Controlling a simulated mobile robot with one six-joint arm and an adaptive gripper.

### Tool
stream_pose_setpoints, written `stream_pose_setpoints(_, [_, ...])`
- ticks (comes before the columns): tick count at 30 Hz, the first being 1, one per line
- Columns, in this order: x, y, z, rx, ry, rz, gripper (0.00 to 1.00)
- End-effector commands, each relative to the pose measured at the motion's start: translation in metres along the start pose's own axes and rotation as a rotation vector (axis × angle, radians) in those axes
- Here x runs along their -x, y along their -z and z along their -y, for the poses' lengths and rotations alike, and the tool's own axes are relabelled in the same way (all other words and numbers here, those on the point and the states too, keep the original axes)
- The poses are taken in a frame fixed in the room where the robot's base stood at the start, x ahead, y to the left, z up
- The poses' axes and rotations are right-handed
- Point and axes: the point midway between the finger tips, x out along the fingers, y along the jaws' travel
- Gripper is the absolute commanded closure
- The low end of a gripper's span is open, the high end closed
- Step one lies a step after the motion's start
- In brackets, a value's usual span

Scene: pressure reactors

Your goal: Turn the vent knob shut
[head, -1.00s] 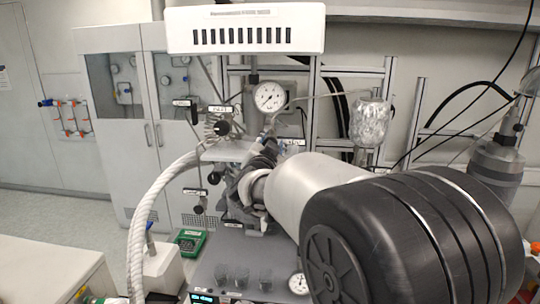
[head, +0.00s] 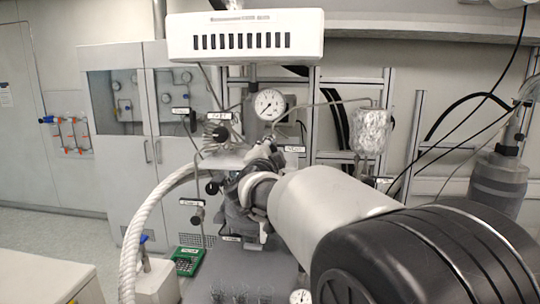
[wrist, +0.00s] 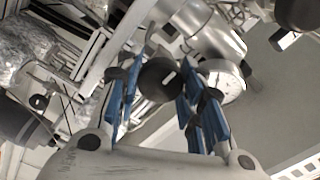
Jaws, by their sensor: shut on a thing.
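My gripper (wrist: 163,98) shows in the wrist view with blue-padded fingers on both sides of a round black knob (wrist: 160,78), which has a pale mark on its face. The fingers are shut on this knob. In the head view my gripper (head: 266,148) is at the reactor, just below the round pressure gauge (head: 268,103) and left of a small white label (head: 294,149). My own arm hides most of the knob there. The label writing is too small to read, so the knob's name and its turn position cannot be told.
Another black knob (head: 221,134) is left of my gripper, with a lower one (head: 197,220) below. A foil-wrapped vessel (head: 370,131) hangs to the right. A thick white hose (head: 147,220) curves at the left. A white housing (head: 246,35) is overhead.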

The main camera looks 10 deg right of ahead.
Motion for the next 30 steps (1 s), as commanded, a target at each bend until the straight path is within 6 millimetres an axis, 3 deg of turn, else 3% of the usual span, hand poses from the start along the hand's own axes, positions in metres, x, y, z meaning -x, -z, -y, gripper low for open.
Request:
stream_pose_setpoints(12, [0.0001, 0.0003, 0.0005, -0.010, 0.000, 0.000, 0.89])
stream_pose_setpoints(13, [0.0001, 0.0003, 0.0004, -0.010, 0.000, 0.000, 0.64])
stream_pose_setpoints(22, [0.0001, 0.0001, 0.0001, -0.008, 0.000, 0.000, 0.44])
stream_pose_setpoints(30, [0.0000, -0.0004, -0.0007, -0.007, -0.001, 0.001, 0.44])
